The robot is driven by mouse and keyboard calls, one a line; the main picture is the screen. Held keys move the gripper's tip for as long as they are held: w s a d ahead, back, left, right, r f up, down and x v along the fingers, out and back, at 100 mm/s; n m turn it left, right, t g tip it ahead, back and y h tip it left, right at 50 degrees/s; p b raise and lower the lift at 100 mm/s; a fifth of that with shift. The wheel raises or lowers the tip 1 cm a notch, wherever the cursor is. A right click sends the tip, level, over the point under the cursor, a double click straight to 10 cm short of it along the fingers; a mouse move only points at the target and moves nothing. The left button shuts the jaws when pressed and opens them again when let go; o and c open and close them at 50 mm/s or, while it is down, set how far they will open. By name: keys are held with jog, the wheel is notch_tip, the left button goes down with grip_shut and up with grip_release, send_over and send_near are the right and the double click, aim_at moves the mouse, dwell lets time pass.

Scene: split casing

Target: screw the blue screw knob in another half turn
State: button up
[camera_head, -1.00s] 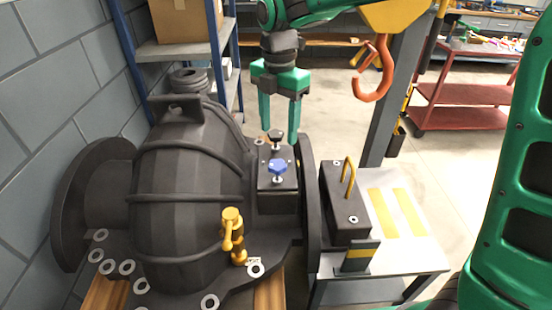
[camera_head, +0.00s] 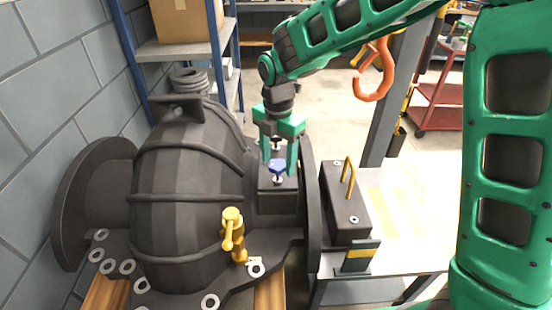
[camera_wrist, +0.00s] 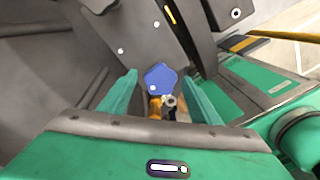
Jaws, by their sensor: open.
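The blue screw knob (camera_head: 278,166) stands on a dark block on top of the grey casing (camera_head: 190,160). My gripper (camera_head: 279,168) is open and points down, its fingers at either side of the blue knob in the head view. In the wrist view the blue knob (camera_wrist: 160,78) shows between and slightly beyond the two green fingertips (camera_wrist: 164,82), with gaps on both sides. I cannot tell how far down the fingers reach along it. The black knob behind the blue one is mostly hidden by my gripper in the head view.
A dark box with a yellow handle (camera_head: 346,205) sits right of the casing flange on a grey cart (camera_head: 400,255). A blue-posted shelf (camera_head: 180,52) stands behind.

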jog(key=shift+c, duration=0.3)
jog(key=c, duration=1)
jog(key=shift+a, duration=0.2)
jog(key=shift+d, duration=0.15)
jog(key=shift+m, duration=0.3)
